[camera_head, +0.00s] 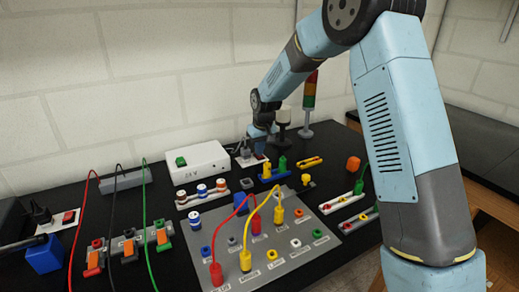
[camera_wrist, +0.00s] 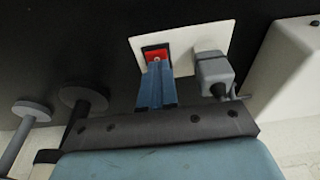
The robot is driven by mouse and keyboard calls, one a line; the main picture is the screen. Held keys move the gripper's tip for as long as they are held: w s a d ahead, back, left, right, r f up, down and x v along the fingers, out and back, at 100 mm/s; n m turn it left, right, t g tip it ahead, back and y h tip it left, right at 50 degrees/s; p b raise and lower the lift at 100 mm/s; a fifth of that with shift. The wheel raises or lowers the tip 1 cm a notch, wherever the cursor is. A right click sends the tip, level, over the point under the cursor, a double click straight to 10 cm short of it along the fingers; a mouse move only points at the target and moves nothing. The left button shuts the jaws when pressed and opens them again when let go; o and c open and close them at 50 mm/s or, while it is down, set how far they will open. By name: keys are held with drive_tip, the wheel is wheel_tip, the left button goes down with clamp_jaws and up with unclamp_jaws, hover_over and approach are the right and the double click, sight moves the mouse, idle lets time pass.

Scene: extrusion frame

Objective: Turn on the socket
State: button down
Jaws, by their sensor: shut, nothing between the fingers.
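The socket is a white plate (camera_wrist: 192,40) with a red switch (camera_wrist: 155,51) and a grey plug (camera_wrist: 213,74) in it. In the head view the socket plate (camera_head: 249,162) lies at the back of the black table, partly hidden by my arm. My gripper (camera_wrist: 156,66) is shut and empty, with its blue fingers pointing at the red switch and their tips overlapping its near edge in the wrist view. I cannot tell whether they touch it. In the head view my gripper (camera_head: 261,146) is over the socket. Part of the switch is hidden behind the fingertips.
A white power box (camera_head: 199,163) with a green button stands left of the socket. A signal tower (camera_head: 308,105) stands to the right. A grey board (camera_head: 290,262) with cables lies in front. A second red-switched socket (camera_head: 62,219) is at far left.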

drive_tip(key=s+v, duration=0.1)
drive_tip(key=v, duration=1.2)
drive_tip(key=shift+d+r, duration=0.3)
drive_tip(key=shift+w+a+r+t, duration=0.15)
drive_tip(key=shift+w+a+t, duration=0.2)
drive_tip(key=shift+w, duration=0.2)
drive_tip(key=shift+d, duration=0.1)
drive_tip(key=x, duration=1.4)
drive_tip(key=shift+a, duration=0.25)
drive_tip(key=shift+w+d, duration=0.1)
drive_tip(key=shift+d, duration=0.05)
